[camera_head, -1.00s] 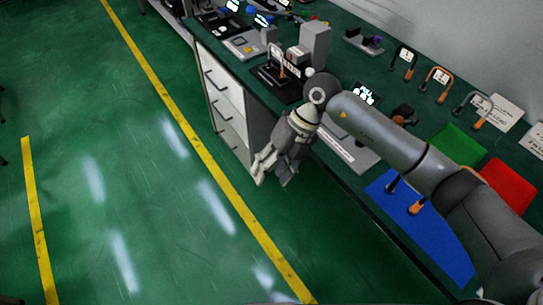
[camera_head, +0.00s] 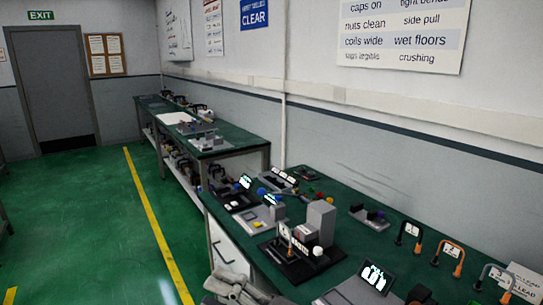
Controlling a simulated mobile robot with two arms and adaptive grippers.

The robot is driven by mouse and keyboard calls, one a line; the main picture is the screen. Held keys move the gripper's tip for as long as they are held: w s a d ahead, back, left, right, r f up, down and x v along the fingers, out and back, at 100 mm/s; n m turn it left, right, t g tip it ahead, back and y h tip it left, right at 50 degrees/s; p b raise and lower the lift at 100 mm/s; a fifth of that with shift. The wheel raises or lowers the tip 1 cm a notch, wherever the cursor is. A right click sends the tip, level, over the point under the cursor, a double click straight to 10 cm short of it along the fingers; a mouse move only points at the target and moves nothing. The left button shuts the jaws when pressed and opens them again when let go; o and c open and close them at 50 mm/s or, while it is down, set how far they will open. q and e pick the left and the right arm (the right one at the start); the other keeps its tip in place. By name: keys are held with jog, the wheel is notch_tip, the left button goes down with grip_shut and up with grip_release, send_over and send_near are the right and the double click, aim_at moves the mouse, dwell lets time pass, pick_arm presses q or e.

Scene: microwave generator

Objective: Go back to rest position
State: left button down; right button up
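My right gripper (camera_head: 222,286) shows at the bottom edge of the head view, beside the front edge of the green-topped workbench (camera_head: 335,200). Its grey fingers look spread apart, with nothing seen between them. It is partly cut off by the picture edge, and the rest of the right arm is out of view. My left gripper is not in view.
The bench holds a black fixture with a grey block (camera_head: 320,222), small devices with lit screens (camera_head: 372,274) and several orange and grey shackles (camera_head: 452,252). A second bench (camera_head: 225,139) stands further back. The green floor (camera_head: 110,215) at left is clear.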

jog(key=w+d+m+t+h, duration=0.3)
jog(key=d+m+t+h, duration=0.25)
jog(key=m+t, duration=0.2)
jog(key=w+d+m+t+h, duration=0.45)
jog(key=d+m+t, duration=0.2)
jog(key=m, duration=0.25)
jog(key=s+d+f+m+g+h, duration=0.35)
jog(key=d+f+m+h, duration=0.6)
jog(key=d+f, duration=0.35)
jog(key=s+d+f+m+g+h, duration=0.1)
jog(key=s+d+f+g, duration=0.1)
jog(key=s+f+g, duration=0.8)
jog(key=s+d+f+m+g, duration=0.25)
jog(key=s+f, duration=0.55)
jog(key=s, duration=0.5)
notch_tip(320, 180, down, 25)
jog(key=s+n+g, duration=0.1)
jog(key=s+g, duration=0.1)
jog(key=s+d+f+g, duration=0.1)
jog(key=s+d+f, duration=0.2)
jog(key=s+f, duration=1.3)
jog(key=shift+s, duration=0.25)
